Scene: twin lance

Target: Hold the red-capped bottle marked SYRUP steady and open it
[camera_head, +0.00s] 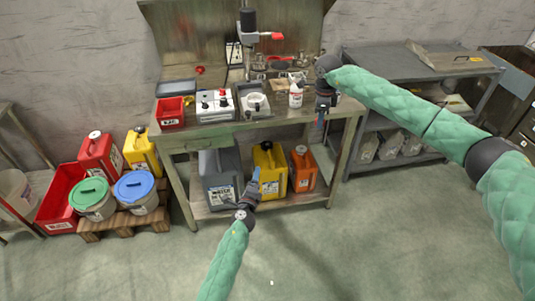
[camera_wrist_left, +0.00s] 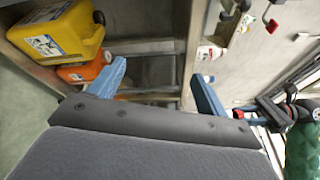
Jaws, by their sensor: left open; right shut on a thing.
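A small white bottle (camera_head: 296,96) with red on its label stands upright on the workbench near its right front. I cannot read its marking or make out its cap clearly. My right gripper (camera_head: 321,114) is just right of it, at the bench's front edge, pointing down. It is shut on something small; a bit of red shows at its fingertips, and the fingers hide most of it. My right gripper also shows at the right of the left wrist view (camera_wrist_left: 245,114). My left gripper (camera_head: 248,190) is open and empty, low in front of the bench.
The workbench (camera_head: 185,141) holds a red bin (camera_head: 170,112), a white device (camera_head: 214,104) and a press (camera_head: 248,40). Grey, yellow (camera_head: 270,168) and orange (camera_head: 303,170) canisters stand on its lower shelf. Buckets stand on a pallet (camera_head: 120,222) at left. The front floor is clear.

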